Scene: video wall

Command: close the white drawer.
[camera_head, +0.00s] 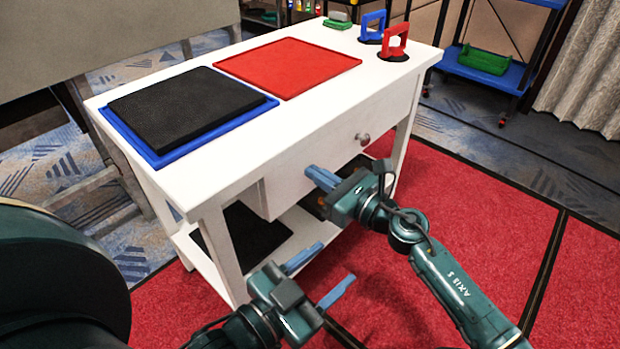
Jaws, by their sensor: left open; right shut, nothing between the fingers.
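The white drawer (305,165) sits under the top of a white table, with a round metal knob (362,139) on its front. Its left side panel shows below the tabletop; how far it stands out is hard to tell. My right gripper (312,173) is shut and empty, its blue fingertips at the lower middle of the drawer front, left of and below the knob. I cannot tell whether they touch it. My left gripper (336,263) is open and empty, lower down in front of the table, apart from the drawer.
The white tabletop (300,113) carries a black mat on a blue tray (262,106), a red mat (288,66), and blue (373,24) and red (395,40) handled objects. A lower shelf (285,240) lies beneath the drawer. Red carpet (480,210) is open to the right.

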